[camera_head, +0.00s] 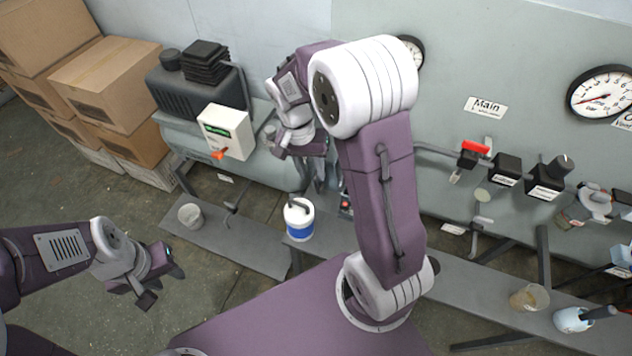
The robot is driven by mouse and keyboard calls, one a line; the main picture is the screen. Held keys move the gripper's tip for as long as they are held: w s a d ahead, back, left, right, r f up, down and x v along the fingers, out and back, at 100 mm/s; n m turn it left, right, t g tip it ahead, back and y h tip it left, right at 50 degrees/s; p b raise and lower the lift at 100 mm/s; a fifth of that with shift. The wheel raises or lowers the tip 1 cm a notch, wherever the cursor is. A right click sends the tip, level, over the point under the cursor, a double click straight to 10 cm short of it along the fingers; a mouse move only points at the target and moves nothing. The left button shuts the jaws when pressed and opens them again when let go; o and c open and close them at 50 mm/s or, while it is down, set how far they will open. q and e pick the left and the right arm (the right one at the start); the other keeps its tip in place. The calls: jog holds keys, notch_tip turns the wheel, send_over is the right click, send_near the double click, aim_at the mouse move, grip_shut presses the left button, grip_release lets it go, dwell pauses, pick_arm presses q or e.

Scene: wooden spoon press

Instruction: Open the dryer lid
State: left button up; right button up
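No part is clearly marked as the dryer, and I cannot tell which lid belongs to it. A small white and blue canister (299,221) with a dark handle on top stands on the grey bench, upright. My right gripper (318,178) is above and behind this canister, near the wall equipment. My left gripper (162,285) hangs at the lower left over the floor, fingers apart and empty, away from the bench.
A dark machine on a grey tank (190,95) carries a white switch box (227,131). Cardboard boxes (105,85) stack at the left. A round gauge (600,92), red-handled valve (472,150) and black knobs line the right wall. A cup (529,298) stands on the right bench.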

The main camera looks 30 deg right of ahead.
aim_at(314, 178)
jog(key=f, duration=0.2)
jog(key=d+f, duration=0.1)
jog(key=f, duration=0.2)
jog(key=shift+d+f, duration=0.1)
jog(key=shift+f, duration=0.2)
jog(key=shift+s+f, duration=0.2)
jog(key=shift+f, duration=0.3)
grip_shut()
jog(key=shift+w, duration=0.1)
dwell(0.4)
